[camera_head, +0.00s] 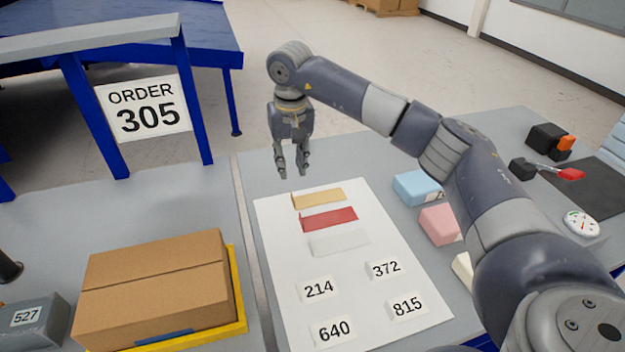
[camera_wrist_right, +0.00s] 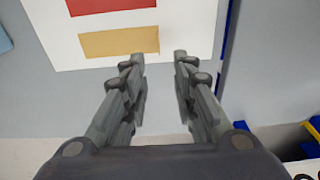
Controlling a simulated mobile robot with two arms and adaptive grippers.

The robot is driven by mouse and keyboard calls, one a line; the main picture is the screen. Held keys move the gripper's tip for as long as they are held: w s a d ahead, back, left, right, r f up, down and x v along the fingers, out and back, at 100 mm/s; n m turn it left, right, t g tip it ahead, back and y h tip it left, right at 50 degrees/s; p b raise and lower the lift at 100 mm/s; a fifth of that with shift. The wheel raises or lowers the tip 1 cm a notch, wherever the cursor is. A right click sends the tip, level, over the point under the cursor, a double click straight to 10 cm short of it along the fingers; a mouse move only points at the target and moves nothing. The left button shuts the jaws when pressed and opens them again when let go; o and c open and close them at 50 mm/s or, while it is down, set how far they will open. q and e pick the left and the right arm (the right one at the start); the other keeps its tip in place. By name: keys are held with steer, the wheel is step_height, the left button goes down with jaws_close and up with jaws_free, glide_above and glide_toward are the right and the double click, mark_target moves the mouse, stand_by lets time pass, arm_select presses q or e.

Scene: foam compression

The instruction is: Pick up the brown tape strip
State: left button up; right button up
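The brown tape strip (camera_head: 319,198) is tan and lies near the far end of the white sheet (camera_head: 276,230), above a red strip (camera_head: 329,219) and a pale strip (camera_head: 339,242). In the right wrist view the brown strip (camera_wrist_right: 119,42) lies ahead and left of the fingertips. My right gripper (camera_head: 292,172) hovers beyond the sheet's far edge, pointing down, apart from the strip. Its fingers are spread with nothing between them in the right wrist view (camera_wrist_right: 160,58). My left gripper does not show.
A cardboard box (camera_head: 155,285) sits in a yellow tray on the left.

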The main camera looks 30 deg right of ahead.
steer(key=p, duration=0.1)
glide_above(293, 197)
step_height(293, 197, down, 4)
steer(key=shift+f, duration=0.15)
steer(key=shift+w+d+f, duration=0.1)
steer(key=shift+w+f, duration=0.05)
steer(key=shift+f, duration=0.15)
step_height(293, 197, down, 4)
steer(key=shift+f+p, duration=0.1)
steer(key=shift+p, duration=1.15)
steer(key=shift+f, duration=0.55)
jaws_close()
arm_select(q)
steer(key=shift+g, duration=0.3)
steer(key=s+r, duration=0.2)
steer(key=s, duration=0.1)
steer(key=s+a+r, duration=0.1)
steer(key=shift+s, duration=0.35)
